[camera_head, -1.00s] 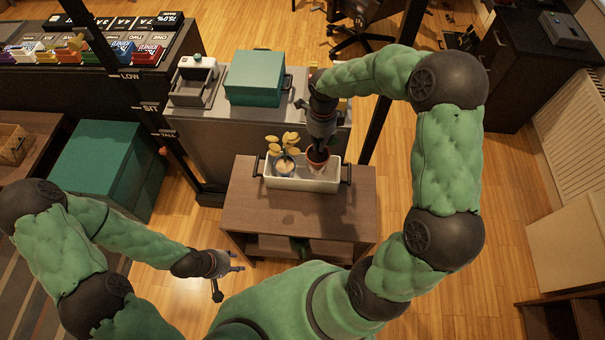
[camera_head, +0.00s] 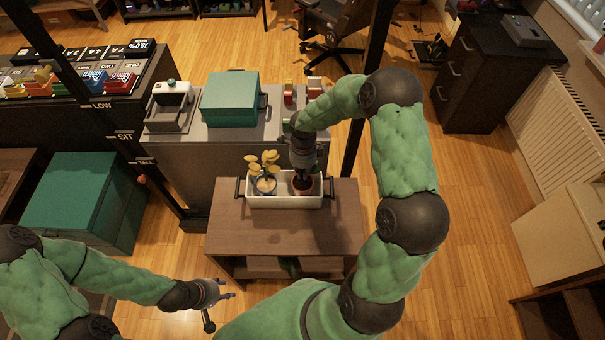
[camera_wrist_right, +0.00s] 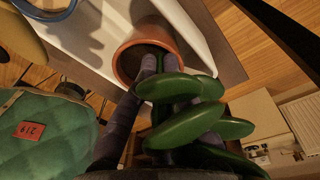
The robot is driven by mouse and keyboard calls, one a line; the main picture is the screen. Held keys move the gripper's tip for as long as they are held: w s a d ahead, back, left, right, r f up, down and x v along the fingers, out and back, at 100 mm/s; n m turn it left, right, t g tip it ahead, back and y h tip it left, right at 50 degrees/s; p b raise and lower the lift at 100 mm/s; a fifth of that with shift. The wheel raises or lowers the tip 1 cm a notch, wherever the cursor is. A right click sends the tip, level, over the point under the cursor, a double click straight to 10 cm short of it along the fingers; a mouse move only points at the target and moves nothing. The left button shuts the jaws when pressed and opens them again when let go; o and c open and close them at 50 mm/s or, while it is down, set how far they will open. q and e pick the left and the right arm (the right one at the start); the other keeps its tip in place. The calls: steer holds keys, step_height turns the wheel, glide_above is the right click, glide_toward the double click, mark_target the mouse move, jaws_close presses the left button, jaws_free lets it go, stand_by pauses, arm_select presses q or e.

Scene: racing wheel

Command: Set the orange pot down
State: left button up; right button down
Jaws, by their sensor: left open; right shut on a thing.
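The orange pot (camera_head: 303,186) is at the right end of the white planter tray (camera_head: 285,202), within its rim in the head view. I cannot tell whether it touches the tray floor. My right gripper (camera_head: 303,174) points down and is shut on it. In the right wrist view the orange pot (camera_wrist_right: 177,40) shows its round rim, with the fingers at the rim and thick green leaves (camera_wrist_right: 190,115) beside them. My left gripper (camera_head: 228,296) is open and empty, low and left in front of the wooden table.
The wooden table (camera_head: 240,235) is bare in front of the tray. Behind it, a grey cabinet (camera_head: 200,155) carries a teal box (camera_head: 230,98) and a small grey machine (camera_head: 172,100).

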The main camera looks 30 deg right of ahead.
steer(key=shift+f, duration=0.15)
steer(key=shift+f, duration=0.15)
steer(key=c, duration=1.4)
jaws_free()
steer(key=shift+o, duration=0.2)
steer(key=shift+r, duration=0.2)
steer(key=r+p, duration=0.1)
steer(key=r, duration=1)
steer(key=shift+w+d+r+p, duration=0.2)
steer(key=shift+r+p, duration=0.2)
